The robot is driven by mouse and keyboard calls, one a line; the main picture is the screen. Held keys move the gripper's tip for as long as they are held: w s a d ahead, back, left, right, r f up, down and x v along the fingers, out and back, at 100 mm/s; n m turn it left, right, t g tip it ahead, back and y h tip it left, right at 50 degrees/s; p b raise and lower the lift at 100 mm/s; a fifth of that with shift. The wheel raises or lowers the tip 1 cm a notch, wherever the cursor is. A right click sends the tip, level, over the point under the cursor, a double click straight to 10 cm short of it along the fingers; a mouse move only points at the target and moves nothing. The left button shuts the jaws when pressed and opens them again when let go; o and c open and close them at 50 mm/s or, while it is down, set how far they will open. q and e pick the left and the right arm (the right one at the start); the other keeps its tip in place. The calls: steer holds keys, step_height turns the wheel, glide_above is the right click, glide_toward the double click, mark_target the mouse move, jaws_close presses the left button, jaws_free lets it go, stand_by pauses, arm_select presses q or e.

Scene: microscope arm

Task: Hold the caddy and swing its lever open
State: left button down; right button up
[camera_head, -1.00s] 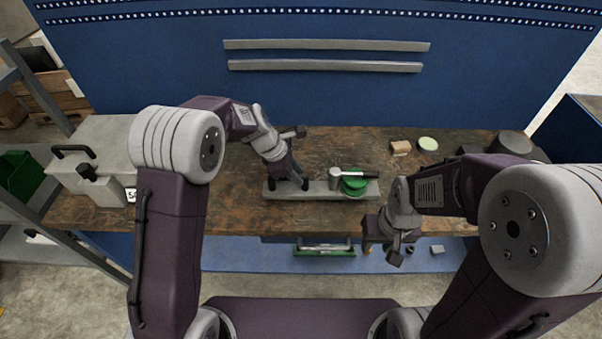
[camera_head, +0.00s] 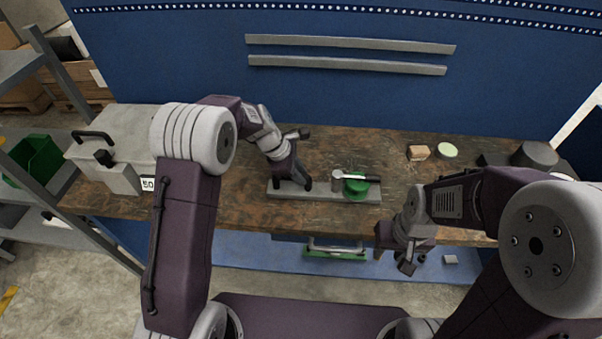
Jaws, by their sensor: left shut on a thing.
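The caddy is a long grey bar (camera_head: 325,194) lying along the bench's front part, with a round green part (camera_head: 356,187) on its right half. A lever (camera_head: 357,179) with a pale arm and a dark right end lies across the green part, pointing right from a short grey post (camera_head: 337,182). My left gripper (camera_head: 291,187) is shut on the bar's left end, one finger on each side of the grip. My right gripper (camera_head: 393,260) is at the bench's front edge, below and right of the caddy, empty; its fingers look apart. It touches neither caddy nor lever.
A grey case (camera_head: 125,130) stands at the bench's left end. A wooden block (camera_head: 418,153), a pale green disc (camera_head: 447,150) and a dark round thing (camera_head: 537,154) are at the back right. A green-based item (camera_head: 336,253) sits below the front edge. The bench middle is clear.

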steer(key=shift+f+b, duration=0.3)
stand_by(0.6)
stand_by(0.9)
jaws_close()
steer(key=w+a+r+t, duration=0.1)
steer(key=w+r, duration=0.4)
steer(key=w, duration=0.7)
steer(key=w+r+t, duration=0.1)
steer(key=w+r, duration=0.5)
steer(key=w, duration=0.7)
steer(key=shift+w+a+t, duration=0.25)
steer(key=shift+a+t, duration=0.1)
steer(key=shift+t, duration=0.05)
